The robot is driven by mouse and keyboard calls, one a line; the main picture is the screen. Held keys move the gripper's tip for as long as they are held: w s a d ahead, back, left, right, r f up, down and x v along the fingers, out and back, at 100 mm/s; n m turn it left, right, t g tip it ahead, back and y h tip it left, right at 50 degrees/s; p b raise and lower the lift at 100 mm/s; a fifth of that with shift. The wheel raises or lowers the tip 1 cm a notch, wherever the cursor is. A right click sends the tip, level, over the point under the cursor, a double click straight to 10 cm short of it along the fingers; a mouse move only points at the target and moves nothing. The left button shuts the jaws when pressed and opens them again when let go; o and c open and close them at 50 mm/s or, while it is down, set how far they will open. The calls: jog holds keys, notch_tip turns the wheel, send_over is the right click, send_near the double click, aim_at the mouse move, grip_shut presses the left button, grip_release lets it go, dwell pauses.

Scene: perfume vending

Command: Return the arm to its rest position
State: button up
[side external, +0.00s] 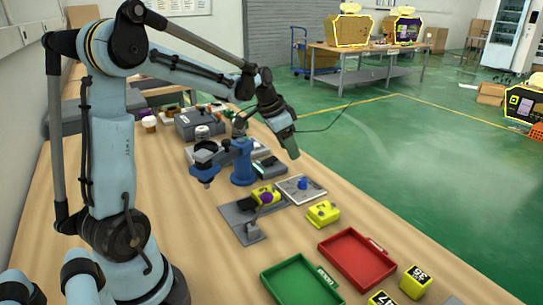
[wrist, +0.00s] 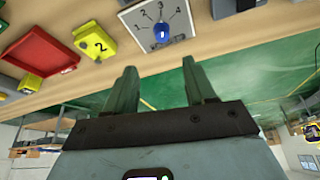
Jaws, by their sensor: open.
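My gripper (side external: 291,148) hangs in the air above the far side of the workbench (side external: 190,225), at the end of my raised, bent arm. In the wrist view, my gripper (wrist: 163,78) shows two green fingers spread apart with nothing between them. The wrist view is tilted, with the bench edge across its top and the green floor beyond. The fingers touch nothing there.
On the bench are a dial plate with a blue knob (side external: 303,184), a blue stand device (side external: 242,165), a yellow block marked 2 (wrist: 95,42), a red tray (side external: 357,258) and a green tray (side external: 300,284). More yellow blocks (side external: 415,281) lie at the front right.

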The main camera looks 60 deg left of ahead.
jog(key=s+d+r+n+t+y, duration=0.1)
jog(key=s+d+n+t, duration=0.1)
jog(key=s+d, duration=1.1)
jog(key=d, duration=0.3)
jog(key=shift+s+d+t, duration=0.15)
jog(key=shift+d+t, duration=0.25)
